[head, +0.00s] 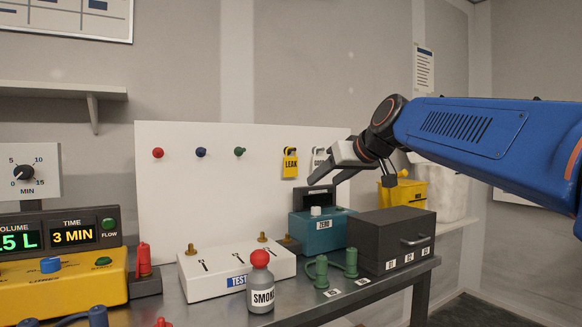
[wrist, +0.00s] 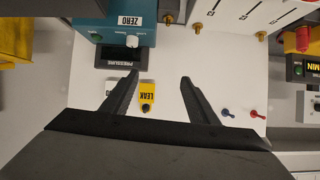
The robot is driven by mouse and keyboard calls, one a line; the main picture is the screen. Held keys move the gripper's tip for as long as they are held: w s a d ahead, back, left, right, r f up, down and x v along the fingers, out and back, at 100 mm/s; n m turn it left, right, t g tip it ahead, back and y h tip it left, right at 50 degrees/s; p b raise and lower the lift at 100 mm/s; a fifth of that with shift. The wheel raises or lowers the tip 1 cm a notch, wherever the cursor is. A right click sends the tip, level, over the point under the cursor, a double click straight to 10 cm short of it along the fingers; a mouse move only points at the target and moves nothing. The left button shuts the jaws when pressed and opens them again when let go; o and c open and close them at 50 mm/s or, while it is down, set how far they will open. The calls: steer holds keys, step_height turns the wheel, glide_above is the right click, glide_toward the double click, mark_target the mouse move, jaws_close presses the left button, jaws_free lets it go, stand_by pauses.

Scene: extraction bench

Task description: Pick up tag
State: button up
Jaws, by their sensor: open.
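A yellow tag (head: 290,164) marked LEAK hangs on the white board, right of the coloured knobs. A pale tag (head: 318,157) hangs just right of it, partly hidden by my gripper (head: 322,172). My gripper is open and empty, in front of the board near the tags. In the wrist view, which is turned upside down, the yellow tag (wrist: 147,90) shows between the spread fingers of my gripper (wrist: 159,77), nearer the left finger. The pale tag is mostly hidden behind that left finger. No contact with either tag is visible.
A teal ZERO box (head: 318,232) and a dark drawer box (head: 396,240) stand below my gripper. Left are a white TEST box (head: 235,268), a SMOKE bottle (head: 261,285) and a yellow meter (head: 65,285). Red, blue and green knobs (head: 201,152) protrude from the board (head: 185,205).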

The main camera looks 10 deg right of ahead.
steer(key=n+t+y, duration=0.1)
steer(key=t, duration=0.1)
glide_toward(293, 149)
steer(key=shift+d+x, duration=0.1)
steer(key=shift+x, duration=2.5)
steer(key=shift+d+x, duration=0.15)
steer(key=shift+x, duration=2.4)
steer(key=shift+w, duration=0.1)
jaws_close()
steer(key=shift+r, duration=0.1)
